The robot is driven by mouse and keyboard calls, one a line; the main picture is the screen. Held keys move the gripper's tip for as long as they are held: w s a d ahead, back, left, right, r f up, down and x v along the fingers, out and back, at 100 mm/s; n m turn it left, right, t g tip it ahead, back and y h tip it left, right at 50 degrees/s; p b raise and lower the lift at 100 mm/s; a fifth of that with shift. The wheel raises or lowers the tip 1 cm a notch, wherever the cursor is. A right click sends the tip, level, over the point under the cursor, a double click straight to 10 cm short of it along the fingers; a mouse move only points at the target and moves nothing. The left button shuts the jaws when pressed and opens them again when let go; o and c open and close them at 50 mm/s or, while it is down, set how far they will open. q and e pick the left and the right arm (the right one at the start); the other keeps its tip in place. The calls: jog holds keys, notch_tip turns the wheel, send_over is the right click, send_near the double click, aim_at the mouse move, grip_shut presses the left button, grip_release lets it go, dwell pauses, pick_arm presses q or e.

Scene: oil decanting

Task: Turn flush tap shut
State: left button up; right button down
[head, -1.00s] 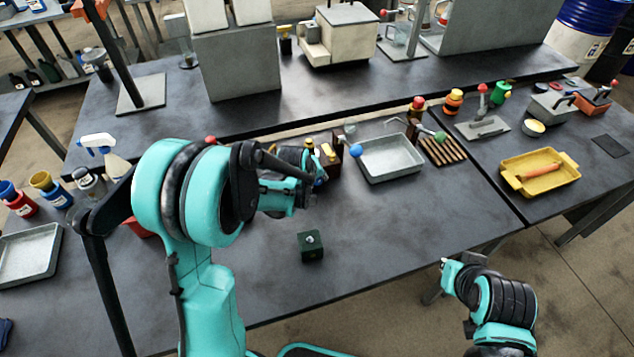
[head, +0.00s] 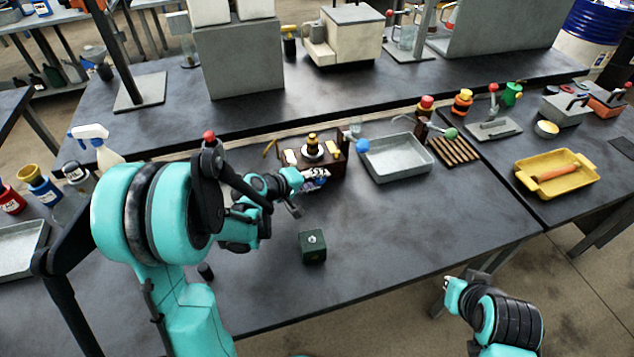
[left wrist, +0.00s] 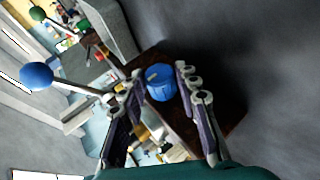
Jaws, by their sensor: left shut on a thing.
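A small dark-brown stand (head: 330,168) carries several dark and yellow-topped parts on the table, left of the grey tray. A round blue knob, which I take for the flush tap, shows in the left wrist view (left wrist: 160,83) at the brown stand.
A dark green block (head: 313,247) sits on the table in front of the stand. The table is clear right of this block.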

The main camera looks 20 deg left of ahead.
dwell(0.4)
pick_arm(q)
jog(key=o, duration=1.2)
jog(key=shift+c, duration=0.2)
jog(key=v, duration=1.2)
jog(key=shift+d, duration=0.15)
jog(key=s+d+m+g+y, duration=0.1)
jog(key=s+d+m+y, duration=0.1)
jog(key=s, duration=0.6)
jog(key=s+d+m+g+y, duration=0.2)
jog(key=s+d+m+y, duration=0.1)
jog(key=s+m, duration=0.4)
jog(key=shift+s+d+y, duration=0.35)
jog(key=shift+s+y, duration=0.1)
jog(key=shift+y, duration=0.05)
